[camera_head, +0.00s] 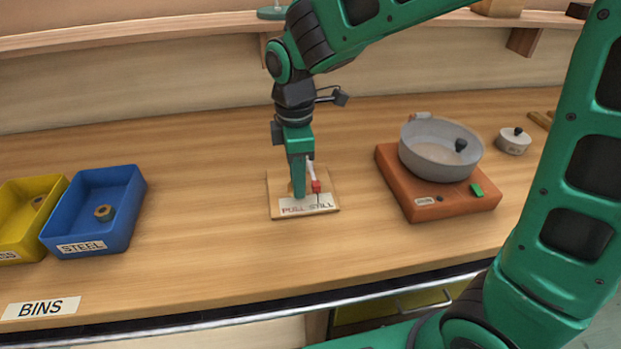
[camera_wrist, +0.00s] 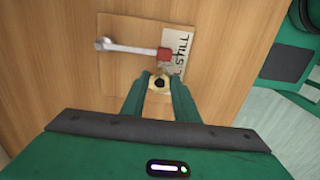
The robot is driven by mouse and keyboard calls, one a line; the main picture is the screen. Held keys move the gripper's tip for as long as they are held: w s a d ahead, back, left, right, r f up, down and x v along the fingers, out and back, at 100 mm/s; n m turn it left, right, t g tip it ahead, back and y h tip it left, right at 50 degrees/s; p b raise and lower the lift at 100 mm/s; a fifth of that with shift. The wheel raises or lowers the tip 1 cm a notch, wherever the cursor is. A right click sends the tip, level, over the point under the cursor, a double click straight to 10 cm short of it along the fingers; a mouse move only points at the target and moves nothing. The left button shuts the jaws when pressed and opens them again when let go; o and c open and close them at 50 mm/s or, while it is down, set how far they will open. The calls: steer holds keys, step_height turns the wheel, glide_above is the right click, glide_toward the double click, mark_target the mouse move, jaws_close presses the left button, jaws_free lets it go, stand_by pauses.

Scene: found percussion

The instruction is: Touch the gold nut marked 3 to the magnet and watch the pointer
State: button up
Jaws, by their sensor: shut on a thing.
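My gripper (camera_wrist: 159,85) is shut on a pale gold nut (camera_wrist: 160,87) with a dark hole; no number shows on it. In the head view my gripper (camera_head: 298,193) is low over the wooden test board (camera_head: 276,188), and the nut is hidden. The red magnet (camera_head: 316,186) sits at the end of a white arm (camera_head: 311,171). In the wrist view the magnet (camera_wrist: 165,54) is just beyond the nut; I cannot tell if they touch. The card (camera_head: 307,205) reads PULL and STILL. A thin dark pointer (camera_head: 318,199) shows below the magnet, over the card.
A blue STEEL bin (camera_head: 122,190) holds a nut (camera_head: 104,213). A yellow bin (camera_head: 14,207) beside it holds another nut (camera_head: 37,202). At right, a grey pan (camera_head: 425,151) stands on an orange scale-like base (camera_head: 393,178). The table between bins and board is clear.

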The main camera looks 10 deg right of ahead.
steer(key=shift+d, duration=0.65)
stand_by(0.9)
steer(key=shift+a, duration=0.2)
steer(key=shift+a, duration=1.5)
steer(key=shift+a, duration=0.15)
stand_by(1.0)
steer(key=shift+w+a, duration=0.1)
steer(key=shift+a, duration=2.35)
step_height(320, 180, up, 8)
